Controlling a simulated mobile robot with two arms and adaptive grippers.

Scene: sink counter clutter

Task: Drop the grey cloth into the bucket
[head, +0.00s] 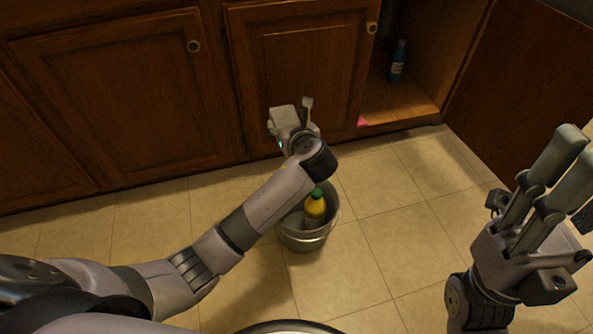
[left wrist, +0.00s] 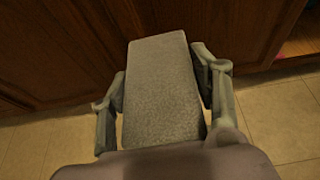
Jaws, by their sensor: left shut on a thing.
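The grey cloth (left wrist: 160,95) is a thick rectangular pad in the left wrist view, between the two fingers of my left gripper (left wrist: 165,95). In the head view the left gripper (head: 291,112) is shut on the cloth (head: 281,119), in front of the cabinet doors and beyond the bucket. The grey bucket (head: 304,241) stands on the floor, partly hidden by my left forearm. My right gripper (head: 572,155) is at the right side, with nothing seen in it; the gap between its fingers is unclear.
A yellow bottle (head: 315,209) with a green cap is inside the bucket. A blue bottle (head: 397,62) stands in the open cabinet (head: 408,100). A pink item (head: 362,121) lies at the cabinet's front edge. The tiled floor right of the bucket is clear.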

